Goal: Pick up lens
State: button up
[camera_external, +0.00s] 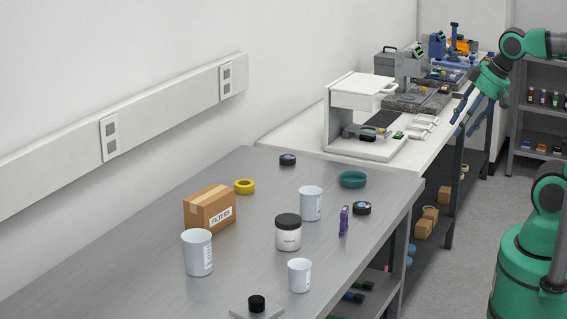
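My gripper (463,128) is at the upper right, hanging from my green arm with its fingers pointing down and left. Its two dark fingers are apart with nothing seen between them. It appears near the right edge of the white bench (290,139); its height above it is unclear. I cannot say for certain which object is the lens. Small round dark items that could be it are a black disc with a pale top (361,208) near the steel table's right edge and another dark disc (287,159) at its far end. The gripper is apart from both.
The steel table (130,270) holds a FILTERS box (209,208), white beakers (197,252), a black-lidded jar (288,232), yellow tape (244,187), a teal dish (352,179) and a purple item (344,221). A white instrument (362,92) stands on the bench. A shelf (540,110) is behind my arm.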

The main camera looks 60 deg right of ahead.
jog(key=shift+o, duration=0.5)
jog(key=o, duration=0.5)
jog(key=shift+o, duration=0.2)
jog(key=w+a+m+g+p, duration=0.1)
jog(key=w+m+g+p, duration=0.35)
jog(key=w, duration=1.15)
jog(key=w+a+f+g+p, duration=0.1)
jog(key=w+a+f+p, duration=0.1)
jog(key=w+f+p, duration=0.5)
jog(key=w+f, duration=0.5)
jog(key=f, duration=0.1)
jog(key=shift+w+f+n+p, duration=0.2)
jog(key=shift+f+n+p, duration=0.1)
jog(key=shift+f+n, duration=0.1)
